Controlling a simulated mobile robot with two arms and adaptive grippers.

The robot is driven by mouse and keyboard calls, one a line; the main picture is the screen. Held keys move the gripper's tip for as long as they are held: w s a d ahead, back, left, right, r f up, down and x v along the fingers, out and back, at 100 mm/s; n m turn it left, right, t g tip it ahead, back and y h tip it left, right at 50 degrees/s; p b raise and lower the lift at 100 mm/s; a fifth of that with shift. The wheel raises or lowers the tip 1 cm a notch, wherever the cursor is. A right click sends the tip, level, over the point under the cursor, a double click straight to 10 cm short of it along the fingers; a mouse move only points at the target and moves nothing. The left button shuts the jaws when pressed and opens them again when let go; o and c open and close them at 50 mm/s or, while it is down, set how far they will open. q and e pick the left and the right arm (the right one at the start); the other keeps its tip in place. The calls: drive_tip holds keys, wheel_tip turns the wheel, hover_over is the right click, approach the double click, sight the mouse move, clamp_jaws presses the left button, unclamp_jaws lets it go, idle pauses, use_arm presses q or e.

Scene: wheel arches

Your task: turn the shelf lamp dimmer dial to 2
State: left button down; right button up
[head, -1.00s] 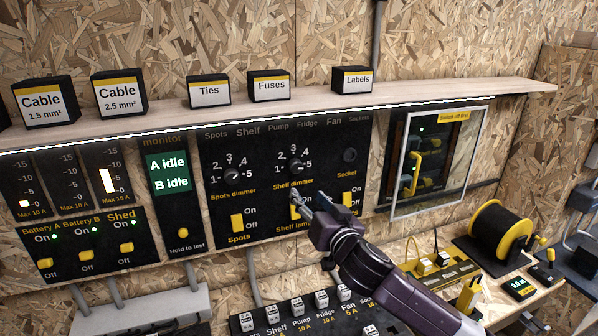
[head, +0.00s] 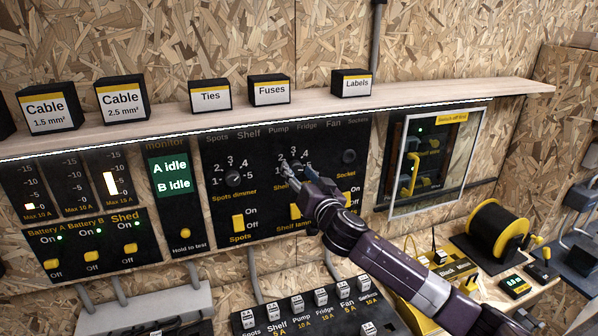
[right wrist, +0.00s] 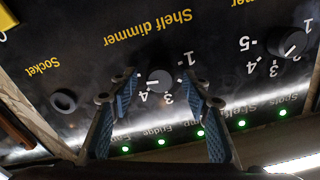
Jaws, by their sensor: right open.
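The shelf dimmer dial (right wrist: 158,80) is a small dark round knob on the black panel, seen upside down in the right wrist view. A pale mark on it points left in that view, toward the side of the 4. Its printed 3 and 4 show; the 2 and 5 seem covered by my fingers. My right gripper (right wrist: 163,97) is open, with one blue-padded finger on each side of the dial; I cannot tell whether they touch it. In the head view my right gripper (head: 287,172) is in front of the dial and largely hides it. My left gripper is out of view.
The spots dimmer dial (head: 233,178) is left of the shelf dial, and the socket knob (head: 349,156) is right. Yellow rocker switches (head: 238,222) sit below. A wooden shelf (head: 430,92) with labelled boxes juts out above.

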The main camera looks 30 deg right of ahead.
drive_tip(key=shift+c, duration=0.3)
drive_tip(key=c, duration=1.1)
